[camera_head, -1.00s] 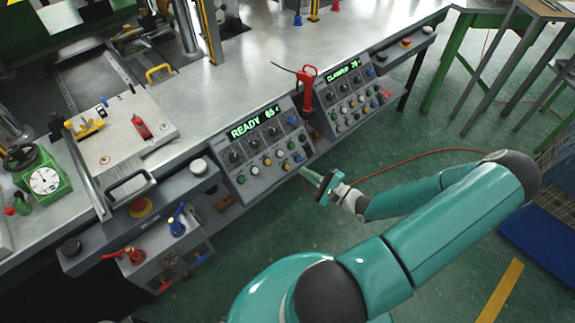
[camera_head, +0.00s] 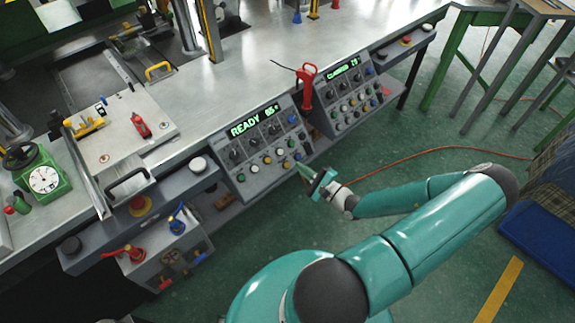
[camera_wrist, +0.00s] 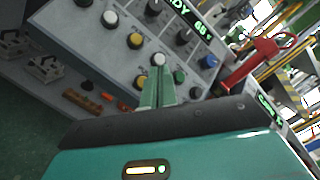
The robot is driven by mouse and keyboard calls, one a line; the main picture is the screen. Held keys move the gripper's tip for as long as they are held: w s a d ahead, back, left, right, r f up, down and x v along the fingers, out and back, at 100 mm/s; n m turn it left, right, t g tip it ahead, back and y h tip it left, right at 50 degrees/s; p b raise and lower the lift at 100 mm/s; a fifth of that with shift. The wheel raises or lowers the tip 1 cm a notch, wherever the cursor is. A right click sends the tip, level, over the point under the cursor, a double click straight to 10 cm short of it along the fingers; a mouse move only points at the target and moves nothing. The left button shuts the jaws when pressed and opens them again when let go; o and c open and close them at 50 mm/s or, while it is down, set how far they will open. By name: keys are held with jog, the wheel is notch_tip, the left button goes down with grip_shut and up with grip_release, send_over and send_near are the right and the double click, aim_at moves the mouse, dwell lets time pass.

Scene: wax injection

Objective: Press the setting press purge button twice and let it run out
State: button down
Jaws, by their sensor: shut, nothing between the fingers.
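The left control panel (camera_head: 237,159) has a green display (camera_head: 254,121) reading READY with a number that looks like 65 or 66. Knobs and coloured buttons sit below it. My gripper (camera_head: 300,167) is shut and empty, just off the panel's lower right edge in the head view. In the wrist view its fingertips (camera_wrist: 158,84) point at the panel, just below a white button (camera_wrist: 158,59). A yellow button (camera_wrist: 135,41) is to its left and a green button (camera_wrist: 179,75) to its right. Button labels are unreadable, so I cannot tell which one is purge. Contact is not clear.
A second panel (camera_head: 345,97) with its own display stands to the right. A red-handled tool (camera_head: 306,88) stands between the panels. A grey box with red and blue valves (camera_head: 172,258) is at lower left. An orange hose (camera_head: 440,149) crosses the open green floor.

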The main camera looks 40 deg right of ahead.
jog(key=shift+w+f, duration=1.35)
jog(key=shift+w, duration=0.3)
jog(key=shift+w+f, duration=0.1)
dwell(0.7)
jog(key=shift+w+f, duration=0.15)
jog(key=shift+w, duration=0.05)
jog(key=shift+w+f, duration=0.3)
dwell(0.9)
jog(key=shift+r, duration=0.1)
jog(key=shift+s+r, duration=0.45)
jog(key=shift+s, duration=0.2)
jog(key=shift+r, duration=0.1)
jog(key=s+r, duration=0.1)
jog(key=s, duration=0.1)
jog(key=s+r, duration=0.1)
jog(key=r, duration=0.1)
jog(key=shift+s, duration=0.4)
